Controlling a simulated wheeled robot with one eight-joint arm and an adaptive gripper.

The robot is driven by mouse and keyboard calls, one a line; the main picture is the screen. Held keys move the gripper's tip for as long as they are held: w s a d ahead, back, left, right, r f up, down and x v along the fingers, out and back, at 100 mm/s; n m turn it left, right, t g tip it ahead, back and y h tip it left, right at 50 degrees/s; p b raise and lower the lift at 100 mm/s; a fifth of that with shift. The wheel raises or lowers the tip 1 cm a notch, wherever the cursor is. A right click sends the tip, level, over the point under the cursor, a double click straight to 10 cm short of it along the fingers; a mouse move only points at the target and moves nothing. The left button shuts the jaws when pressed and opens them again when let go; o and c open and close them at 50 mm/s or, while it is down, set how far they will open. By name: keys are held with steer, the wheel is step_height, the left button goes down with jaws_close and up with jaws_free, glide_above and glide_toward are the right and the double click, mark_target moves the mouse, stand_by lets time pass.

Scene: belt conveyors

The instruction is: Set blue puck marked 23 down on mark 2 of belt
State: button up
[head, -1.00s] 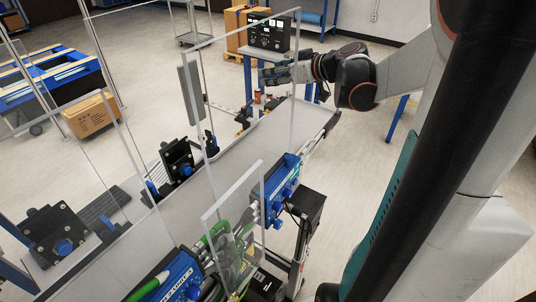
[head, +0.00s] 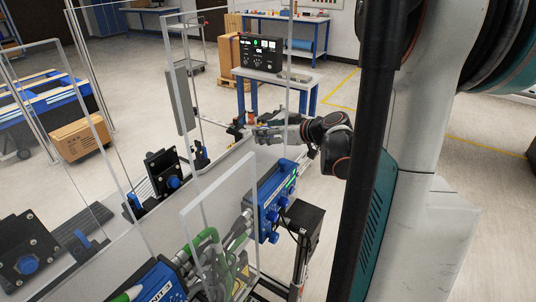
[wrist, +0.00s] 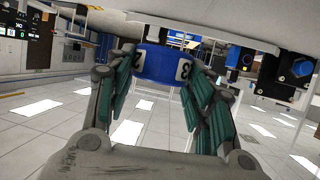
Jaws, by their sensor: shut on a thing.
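The blue puck (wrist: 160,66) shows in the wrist view between my fingers, with white labels on its side bearing dark digits. My gripper (wrist: 158,72) is shut on it, one finger on each side. The wrist picture is upside down, and the pale belt surface (wrist: 205,27) runs along its top, close to the puck; I cannot tell whether they touch. In the head view my gripper (head: 263,132) is at the far end of the belt (head: 228,178). The puck is too small to make out there. Mark 2 cannot be made out in either view.
Clear panels (head: 212,150) stand along the belt. A blue connector box (head: 277,195) with cables sits on its right side, and black sensor brackets (head: 163,170) on its left. A black control box (head: 260,52) stands on a table behind.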

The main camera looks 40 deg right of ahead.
steer(key=shift+f+b, duration=1)
steer(key=shift+f, duration=2.05)
steer(key=shift+f, duration=0.15)
steer(key=o, duration=1.2)
steer(key=shift+s+r, duration=0.1)
steer(key=shift+r, duration=0.15)
steer(key=p+v, duration=0.3)
steer(key=v, duration=0.8)
steer(key=shift+s, duration=0.4)
